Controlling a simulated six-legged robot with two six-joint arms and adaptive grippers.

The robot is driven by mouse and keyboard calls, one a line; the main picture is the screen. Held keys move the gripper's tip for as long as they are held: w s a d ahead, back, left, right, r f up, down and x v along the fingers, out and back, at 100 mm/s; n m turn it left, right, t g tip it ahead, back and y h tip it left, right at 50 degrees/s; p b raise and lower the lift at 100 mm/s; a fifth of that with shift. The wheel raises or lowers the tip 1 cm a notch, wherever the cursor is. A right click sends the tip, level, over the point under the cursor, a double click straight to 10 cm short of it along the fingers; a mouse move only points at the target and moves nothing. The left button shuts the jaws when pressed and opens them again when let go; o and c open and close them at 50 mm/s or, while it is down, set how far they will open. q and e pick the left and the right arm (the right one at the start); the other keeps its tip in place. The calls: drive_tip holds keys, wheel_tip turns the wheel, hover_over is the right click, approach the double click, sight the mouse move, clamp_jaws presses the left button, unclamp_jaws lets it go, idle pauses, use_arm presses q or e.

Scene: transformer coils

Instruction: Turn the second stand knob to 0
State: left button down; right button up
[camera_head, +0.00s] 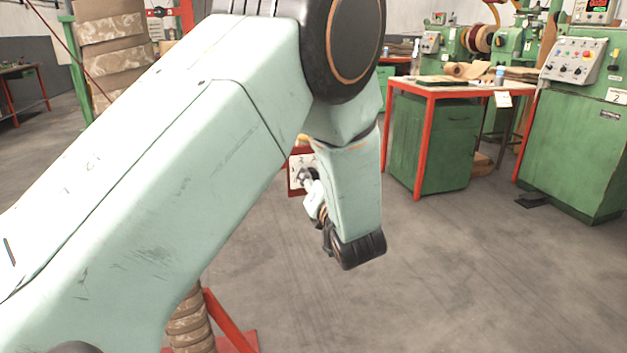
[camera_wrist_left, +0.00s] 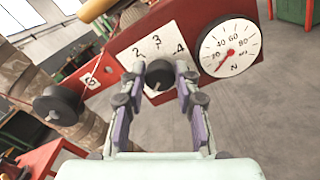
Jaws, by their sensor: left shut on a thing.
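In the left wrist view, a black knob (camera_wrist_left: 159,74) sits on a white dial plate (camera_wrist_left: 146,49) with the numbers 2, 3 and 4 showing. The plate is on a tilted red panel (camera_wrist_left: 200,17). My left gripper (camera_wrist_left: 160,84) is shut on this knob, one finger at each side. The knob's exact setting is unclear. In the head view, my left gripper (camera_head: 313,196) is at the white plate (camera_head: 299,174), and my own arm hides most of the stand. My right gripper is not in view.
A round gauge (camera_wrist_left: 229,47) with a red needle is right of the knob. A black round part (camera_wrist_left: 60,106) sticks out at left. In the head view, a red-framed table (camera_head: 455,88) and a green machine (camera_head: 575,130) stand at right. The floor between is clear.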

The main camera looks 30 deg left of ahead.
use_arm(q)
drive_tip(key=shift+s+f, duration=0.1)
drive_tip(key=shift+f, duration=0.05)
drive_tip(key=c, duration=1)
unclamp_jaws()
